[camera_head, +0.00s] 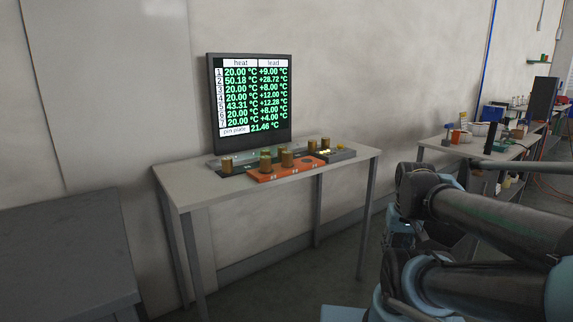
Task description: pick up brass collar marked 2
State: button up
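Several small brass collars stand on the table at centre. One collar (227,165) is at the left on a dark plate (238,171). Two collars (265,161) (287,159) stand at an orange tray (281,174). Two more collars (312,146) (325,143) stand further back to the right. Marks on the collars are too small to read, so I cannot tell which is marked 2. My arm is folded at the right, well apart from the collars; I cannot make out my gripper.
A screen (250,100) behind the collars lists heat and lead; row 2 reads 50.18 °C and +28.72 °C. The light table (210,192) has bare top at its left. A grey bench (60,240) is at the left, and a cluttered bench (470,147) at the right.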

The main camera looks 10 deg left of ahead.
aim_at(265, 160)
jog(key=z, duration=0.15)
jog(key=k, duration=0.95)
jog(key=u, duration=0.55)
jog(key=i, duration=1)
jog(key=z, duration=0.05)
